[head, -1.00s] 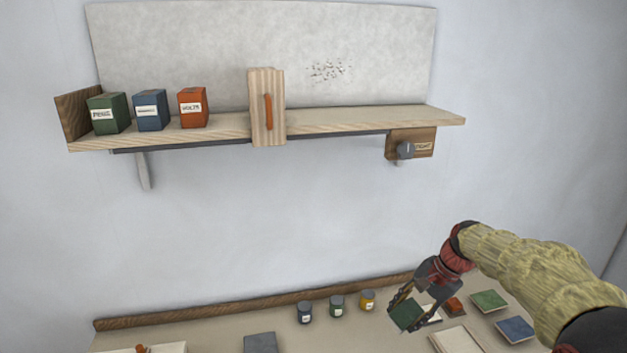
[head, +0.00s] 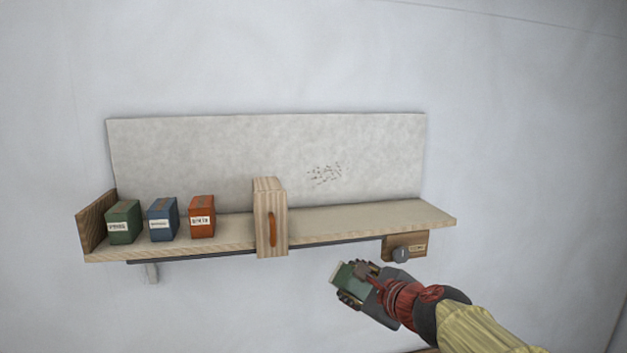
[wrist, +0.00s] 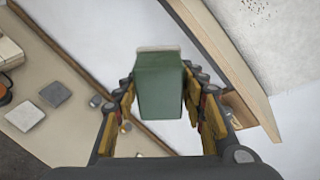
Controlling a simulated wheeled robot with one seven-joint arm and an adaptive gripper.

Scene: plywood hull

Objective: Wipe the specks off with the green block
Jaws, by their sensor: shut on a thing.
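My gripper (head: 352,286) is shut on the green block (head: 352,283), which has a pale face at its far end. The block also shows between the fingers in the wrist view (wrist: 160,88). It is in the air below the shelf's right half, apart from the panel. The dark specks (head: 325,174) form a patch on the grey panel (head: 230,150) behind the shelf, right of the middle. A few specks also show at the top right of the wrist view (wrist: 254,5).
The shelf (head: 350,217) holds green, blue (head: 163,220) and orange boxes at left and an upright wooden piece with an orange handle (head: 270,220). The shelf's right half is clear.

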